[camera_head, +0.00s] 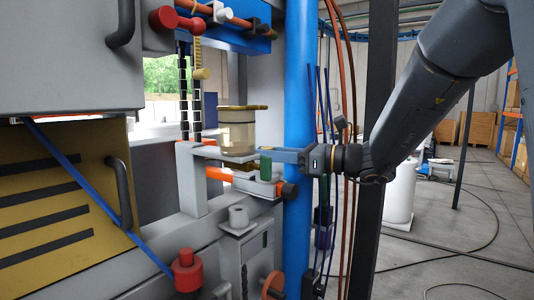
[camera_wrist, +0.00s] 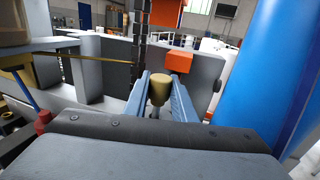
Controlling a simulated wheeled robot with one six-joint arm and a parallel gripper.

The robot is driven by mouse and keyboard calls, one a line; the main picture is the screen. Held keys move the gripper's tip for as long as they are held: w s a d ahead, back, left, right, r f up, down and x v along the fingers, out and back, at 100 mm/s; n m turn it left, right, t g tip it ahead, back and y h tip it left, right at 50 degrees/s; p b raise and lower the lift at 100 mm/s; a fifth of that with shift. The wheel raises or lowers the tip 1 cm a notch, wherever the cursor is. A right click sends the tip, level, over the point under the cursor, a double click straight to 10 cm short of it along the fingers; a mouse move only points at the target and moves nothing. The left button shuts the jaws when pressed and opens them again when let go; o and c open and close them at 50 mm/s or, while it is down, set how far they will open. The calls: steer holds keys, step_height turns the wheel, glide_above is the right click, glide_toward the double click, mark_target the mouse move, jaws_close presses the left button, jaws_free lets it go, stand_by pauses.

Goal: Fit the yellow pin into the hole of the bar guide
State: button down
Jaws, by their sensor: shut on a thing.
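My gripper (camera_head: 264,154) reaches in from the right, in front of the machine. The wrist view shows its two blue fingers (camera_wrist: 160,90) closed around a tan-yellow cylinder, which I take to be the yellow pin (camera_wrist: 160,85). The pin's top faces the camera and its lower part is hidden between the fingers. In the head view the pin cannot be made out clearly at the fingertips. The bar guide and its hole cannot be identified for certain; a pale grey bracket (camera_head: 212,153) stands just left of the fingertips.
A clear cylinder with a yellow rim (camera_head: 238,130) stands just above and left of the gripper. A blue column (camera_head: 299,90) rises close behind it and shows at the wrist view's right (camera_wrist: 265,75). An orange block (camera_wrist: 178,62) lies beyond the fingers.

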steer(key=shift+f+b, duration=0.35)
steer(key=shift+f, duration=0.35)
steer(key=c, duration=1.4)
jaws_free()
steer(key=shift+d, duration=0.15)
steer(key=b+v, duration=0.2)
steer(key=v, duration=0.5)
steer(key=shift+s+d, duration=0.2)
steer(key=shift+d, duration=0.1)
